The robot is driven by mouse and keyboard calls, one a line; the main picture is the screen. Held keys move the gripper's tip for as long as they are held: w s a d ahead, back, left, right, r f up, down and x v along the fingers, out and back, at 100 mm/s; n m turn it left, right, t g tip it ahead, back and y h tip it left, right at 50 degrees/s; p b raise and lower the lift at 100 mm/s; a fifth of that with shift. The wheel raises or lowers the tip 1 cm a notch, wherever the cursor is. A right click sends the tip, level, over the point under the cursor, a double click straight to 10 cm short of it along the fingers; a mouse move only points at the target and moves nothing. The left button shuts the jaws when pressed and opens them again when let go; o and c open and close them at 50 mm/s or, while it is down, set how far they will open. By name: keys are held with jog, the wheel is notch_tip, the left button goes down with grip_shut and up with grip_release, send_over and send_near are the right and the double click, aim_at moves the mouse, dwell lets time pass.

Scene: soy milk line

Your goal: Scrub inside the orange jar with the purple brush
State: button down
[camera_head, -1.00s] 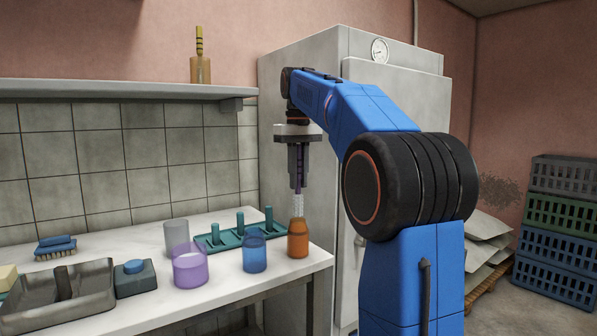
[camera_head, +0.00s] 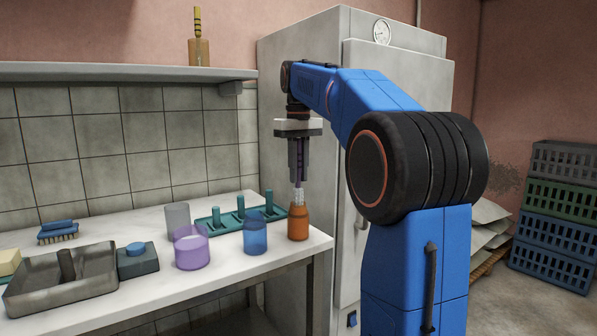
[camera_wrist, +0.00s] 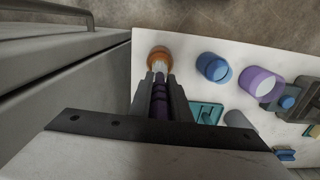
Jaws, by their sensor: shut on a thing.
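The orange jar (camera_head: 298,222) stands upright near the right end of the counter. It also shows in the wrist view (camera_wrist: 157,53), just beyond my fingertips. My gripper (camera_head: 299,176) points down above the jar, shut on the purple brush (camera_head: 300,160). The brush handle also shows between the fingers in the wrist view (camera_wrist: 159,100). The brush's pale bristles (camera_head: 299,197) point down at the jar's mouth, and their lower end is hidden inside the jar's neck. How deep they reach cannot be told.
A blue cup (camera_head: 255,236), a purple cup (camera_head: 191,250) and a grey cup (camera_head: 177,218) stand left of the jar. A teal peg rack (camera_head: 228,222) lies behind them. A metal tray (camera_head: 62,290) is at the left, and a fridge (camera_head: 345,100) rises behind my arm.

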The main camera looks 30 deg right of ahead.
aim_at(299, 189)
jog(key=shift+f, duration=0.15)
jog(key=shift+f, duration=2.6)
jog(key=shift+r, duration=0.1)
jog(key=shift+r, duration=2.7)
jog(key=shift+f, duration=0.1)
jog(key=shift+f, duration=2.7)
jog(key=shift+r, duration=2.75)
jog(key=shift+f, duration=0.1)
